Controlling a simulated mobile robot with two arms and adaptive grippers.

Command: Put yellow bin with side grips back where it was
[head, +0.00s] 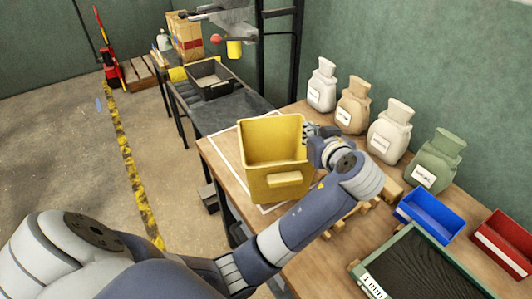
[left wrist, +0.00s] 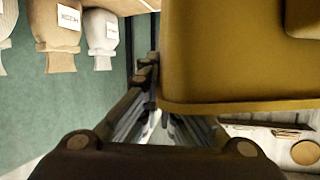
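The yellow bin (head: 275,182) stands upright in the head view at the left end of the wooden table, over a white outlined rectangle (head: 233,165). A raised side grip shows on its near face. Whether its base rests on the table is hard to tell. My left gripper (head: 313,133) is at the bin's right wall, near the rim. In the left wrist view the bin (left wrist: 235,60) fills the upper right, and my left gripper (left wrist: 155,98) appears shut on its wall; one finger is partly hidden by the bin. My right gripper is not in view.
Several sacks (head: 388,130) line the wall behind. A blue bin (head: 431,216), a red bin (head: 503,242) and a green-framed sieve (head: 362,268) are at the right. A dark bench (head: 235,117) with a black tray (head: 211,82) adjoins at the far left.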

